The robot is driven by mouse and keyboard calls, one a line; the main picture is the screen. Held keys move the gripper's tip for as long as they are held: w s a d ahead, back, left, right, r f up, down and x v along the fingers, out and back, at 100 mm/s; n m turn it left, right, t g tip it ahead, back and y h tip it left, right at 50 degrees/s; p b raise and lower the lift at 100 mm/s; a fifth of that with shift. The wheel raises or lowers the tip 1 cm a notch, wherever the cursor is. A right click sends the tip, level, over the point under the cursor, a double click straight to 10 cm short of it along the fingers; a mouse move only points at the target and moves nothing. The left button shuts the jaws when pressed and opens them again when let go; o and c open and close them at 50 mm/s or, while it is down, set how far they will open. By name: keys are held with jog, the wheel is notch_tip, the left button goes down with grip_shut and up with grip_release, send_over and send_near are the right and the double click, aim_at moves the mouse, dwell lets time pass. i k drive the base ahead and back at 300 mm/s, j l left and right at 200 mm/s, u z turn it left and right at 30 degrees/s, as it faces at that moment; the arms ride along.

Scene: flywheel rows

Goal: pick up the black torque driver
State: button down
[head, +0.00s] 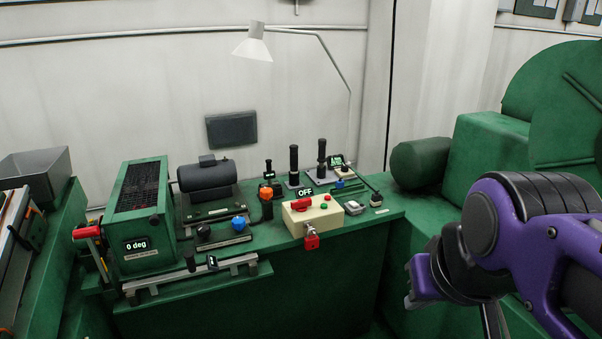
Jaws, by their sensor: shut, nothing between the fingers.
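Two tall black upright handles stand side by side on small flat bases at the back of the green bench: the left one (294,163) and the right one (322,156). A shorter black-handled tool (269,169) stands to their left. I cannot tell for sure which of these is the black torque driver. My gripper (412,287) is at the lower right, in front of the bench and well apart from these tools. It is shut and empty, and partly hidden by my purple wrist.
A cream switch box (312,214) marked OFF, with a red padlock (311,241), stands in front of the handles. An orange-topped tool (266,203) is left of it. A lamp (254,42) overhangs the bench. A green machine (485,160) stands at right.

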aim_at(321, 159)
jog(key=i+z, duration=0.1)
jog(key=z, duration=0.35)
jog(key=j+z, duration=0.1)
jog(key=z, duration=0.3)
jog(key=i+j+z, duration=0.1)
jog(key=z, duration=0.35)
jog(key=j+z, duration=0.1)
jog(key=z, duration=0.7)
jog(key=i+j+z, duration=0.1)
jog(key=z, duration=0.75)
jog(key=j+z, duration=0.15)
jog(key=z, duration=0.65)
jog(key=j+z, duration=0.1)
jog(key=z, duration=0.7)
jog(key=k+z, duration=0.1)
jog(key=z, duration=0.75)
jog(key=k+z, duration=0.1)
jog(key=z, duration=0.7)
jog(key=k+z, duration=0.1)
jog(key=z, duration=1.55)
jog(key=l+z, duration=0.1)
jog(key=z, duration=0.4)
jog(key=k+l+z, duration=0.1)
jog(key=z, duration=0.4)
jog(key=l+z, duration=0.2)
jog(key=z, duration=0.3)
jog(key=l+z, duration=0.15)
jog(key=z, duration=0.35)
jog(key=l+z, duration=0.1)
jog(key=z, duration=0.4)
